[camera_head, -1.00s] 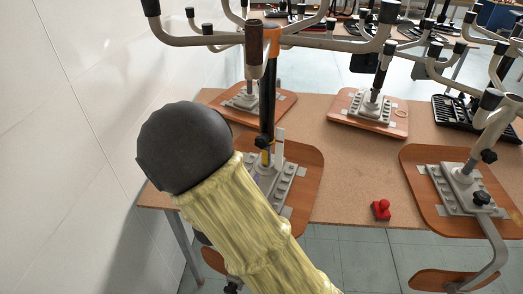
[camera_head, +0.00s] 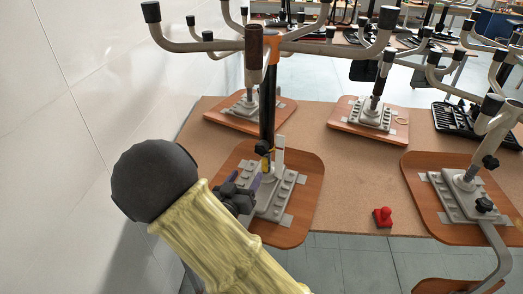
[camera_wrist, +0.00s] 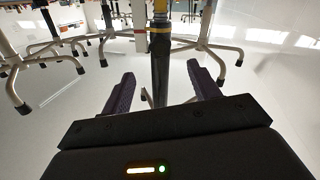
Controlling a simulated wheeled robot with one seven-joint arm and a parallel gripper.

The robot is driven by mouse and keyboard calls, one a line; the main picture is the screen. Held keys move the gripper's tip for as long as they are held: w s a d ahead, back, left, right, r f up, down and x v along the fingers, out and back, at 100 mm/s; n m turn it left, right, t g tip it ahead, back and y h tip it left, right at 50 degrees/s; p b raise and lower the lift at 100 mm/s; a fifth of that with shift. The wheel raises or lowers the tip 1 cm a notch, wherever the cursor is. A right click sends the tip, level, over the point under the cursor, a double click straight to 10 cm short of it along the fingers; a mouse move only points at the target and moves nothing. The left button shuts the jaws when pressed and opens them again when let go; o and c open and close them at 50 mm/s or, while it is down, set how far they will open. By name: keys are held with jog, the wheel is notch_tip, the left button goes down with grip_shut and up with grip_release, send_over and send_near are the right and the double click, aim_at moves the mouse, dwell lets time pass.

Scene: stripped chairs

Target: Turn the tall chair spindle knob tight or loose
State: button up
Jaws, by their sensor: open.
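The tall upturned chair has a black spindle (camera_head: 267,105) rising from a grey plate (camera_head: 272,205) on a wooden seat. Its small black knob (camera_head: 262,147) sits low on the spindle, just above a yellow band. My gripper (camera_head: 246,178) is open, just left of the spindle's lower part and a little below the knob. In the wrist view the dark spindle (camera_wrist: 160,75) shows between and beyond the two purple fingers, apart from both. The gripper looks empty.
Leg arms (camera_head: 200,45) of the chair spread above my arm. A white wall (camera_head: 80,120) is close on the left. More upturned chairs stand behind and at right (camera_head: 455,195). A red object (camera_head: 383,217) lies near the table's front edge. The table (camera_head: 345,180) is bare around it.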

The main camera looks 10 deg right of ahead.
aim_at(261, 153)
jog(key=p+x, duration=0.1)
jog(key=x, duration=1.2)
jog(key=shift+w+d, duration=0.1)
jog(key=shift+w, duration=0.1)
jog(key=c, duration=1)
